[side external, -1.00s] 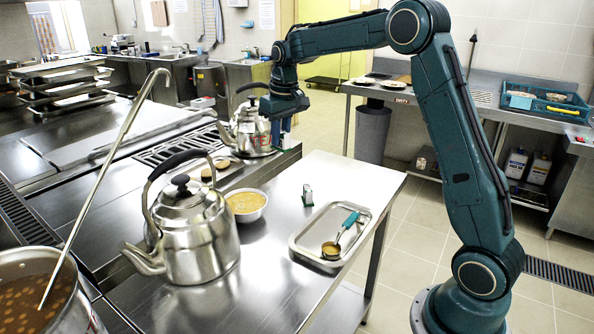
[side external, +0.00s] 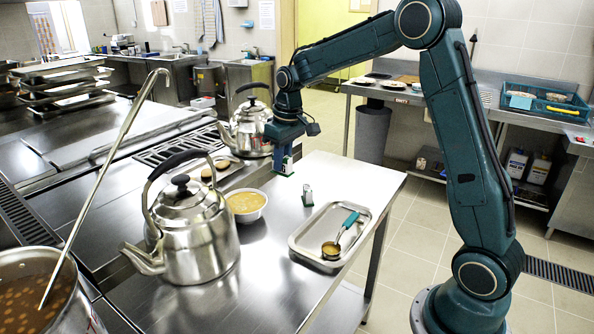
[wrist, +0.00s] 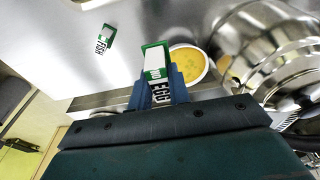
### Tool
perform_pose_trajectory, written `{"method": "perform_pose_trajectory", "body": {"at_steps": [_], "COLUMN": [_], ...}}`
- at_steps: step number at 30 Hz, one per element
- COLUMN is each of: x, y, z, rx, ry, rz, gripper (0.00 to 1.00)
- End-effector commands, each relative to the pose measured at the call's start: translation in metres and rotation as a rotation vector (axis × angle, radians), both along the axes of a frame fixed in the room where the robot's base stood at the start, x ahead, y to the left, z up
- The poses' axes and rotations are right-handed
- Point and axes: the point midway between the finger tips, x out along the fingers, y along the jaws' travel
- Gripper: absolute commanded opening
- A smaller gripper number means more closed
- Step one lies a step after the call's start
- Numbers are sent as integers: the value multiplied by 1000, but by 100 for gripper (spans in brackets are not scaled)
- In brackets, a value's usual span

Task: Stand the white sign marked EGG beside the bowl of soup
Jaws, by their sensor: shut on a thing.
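The white EGG sign (wrist: 157,75) with a green base sits between the fingers of my gripper (wrist: 160,90), shut on it, in the wrist view. Its green base shows below my gripper (side external: 287,155) in the side view, where the sign (side external: 287,168) looks upright at the table's far edge. I cannot tell if the base touches the tabletop. The bowl of soup (side external: 246,205) is white with yellow-orange soup and stands nearer the camera, to the left of the sign. In the wrist view the bowl (wrist: 187,63) is just right of the sign.
A second small sign (side external: 307,195), reading FISH in the wrist view (wrist: 104,40), stands right of the bowl. A steel kettle (side external: 195,235) is close to the bowl. Another kettle (side external: 249,132) is behind. A tray (side external: 300,248) with a ladle lies front right.

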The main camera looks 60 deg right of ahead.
Motion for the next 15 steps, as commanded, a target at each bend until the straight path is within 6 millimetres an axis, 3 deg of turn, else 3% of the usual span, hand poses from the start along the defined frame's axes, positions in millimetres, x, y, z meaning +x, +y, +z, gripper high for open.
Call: {"method": "perform_pose_trajectory", "body": {"at_steps": [15], "x": [-1], "y": [0], "z": [-96], "rx": [0], "ry": [4], "rz": [0], "gripper": [0]}}
